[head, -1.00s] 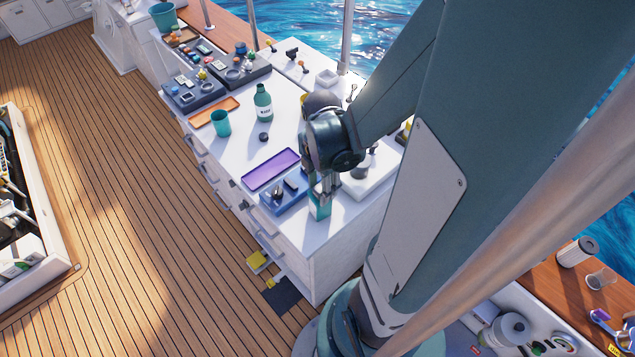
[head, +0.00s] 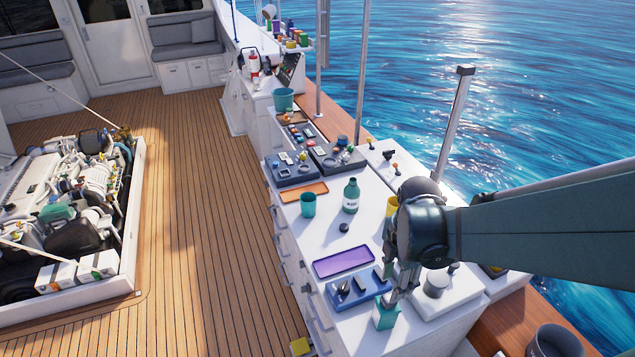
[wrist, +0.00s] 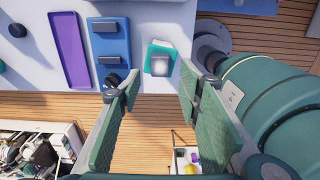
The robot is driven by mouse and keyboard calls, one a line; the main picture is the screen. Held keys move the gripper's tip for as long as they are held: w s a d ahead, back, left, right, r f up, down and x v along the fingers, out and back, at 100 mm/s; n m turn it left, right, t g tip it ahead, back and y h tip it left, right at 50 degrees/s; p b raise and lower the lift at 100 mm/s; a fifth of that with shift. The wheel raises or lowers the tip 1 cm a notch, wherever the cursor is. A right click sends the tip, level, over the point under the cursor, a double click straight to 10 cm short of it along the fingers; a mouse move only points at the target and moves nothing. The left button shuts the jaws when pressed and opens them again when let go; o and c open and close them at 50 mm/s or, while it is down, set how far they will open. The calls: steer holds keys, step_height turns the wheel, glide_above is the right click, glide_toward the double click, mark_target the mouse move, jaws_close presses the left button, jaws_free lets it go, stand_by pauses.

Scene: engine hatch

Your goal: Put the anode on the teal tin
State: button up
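The teal tin (head: 385,317) stands near the front edge of the white counter. In the wrist view the tin (wrist: 150,66) shows from above, with a small grey block, which looks like the anode (wrist: 160,66), over its top face. The block appears to rest on the tin, though its contact is hard to see. My gripper (head: 397,297) is just above the tin in the head view. In the wrist view my gripper (wrist: 158,88) has its two green-padded fingers spread wide, with nothing held between them.
A blue tray (head: 357,291) with dark pieces lies beside the tin, with a purple tray (head: 343,261) behind it. A teal cup (head: 308,204), a green bottle (head: 351,195) and an orange tray (head: 304,191) stand farther back. A white unit (head: 450,293) is to the right.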

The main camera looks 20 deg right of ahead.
mark_target(389, 297)
steer(key=shift+r, duration=2.3)
steer(key=shift+a+r, duration=0.1)
steer(key=w+a+r+m+t, duration=0.2)
steer(key=a+r+m+t, duration=0.1)
steer(key=a+r+m, duration=0.3)
steer(key=w+a+r+m+t, duration=0.2)
steer(key=a+r+m+t, duration=0.2)
steer(key=a+m, duration=0.6)
steer(key=shift+w+a+r+m, duration=0.4)
steer(key=shift+r+m, duration=0.6)
steer(key=shift+r, duration=0.2)
steer(key=shift+f, duration=0.1)
step_height(389, 297, down, 11)
steer(key=b, duration=1.1)
steer(key=shift+f, duration=0.2)
